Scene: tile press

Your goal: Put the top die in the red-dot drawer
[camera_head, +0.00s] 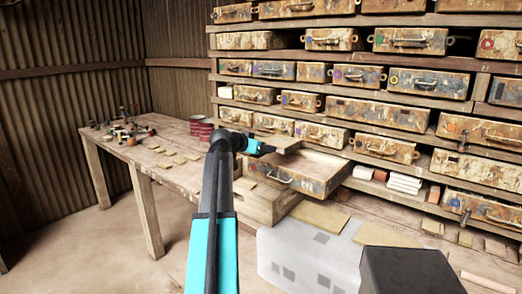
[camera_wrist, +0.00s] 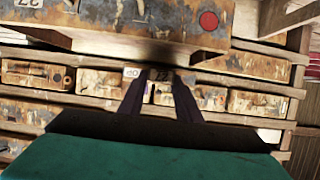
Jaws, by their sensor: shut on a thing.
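My gripper (camera_head: 264,148) is at the end of my outstretched arm, just above and behind a pulled-out drawer (camera_head: 292,176). A pale-topped flat slab (camera_head: 283,142) shows at its tips, apparently the die, and the gripper is shut on it. In the wrist view the gripper fingers (camera_wrist: 160,82) stand close together, with only a small dark bit between the tips; the held thing is hard to make out there.
A rack (camera_head: 345,97) of many rusty drawers with coloured marks fills the back and right. A wooden table (camera_head: 135,150) at left bears flat tiles, small tools and a red stack (camera_head: 201,129). A grey-white box (camera_head: 305,258) stands at the front. Open floor lies at lower left.

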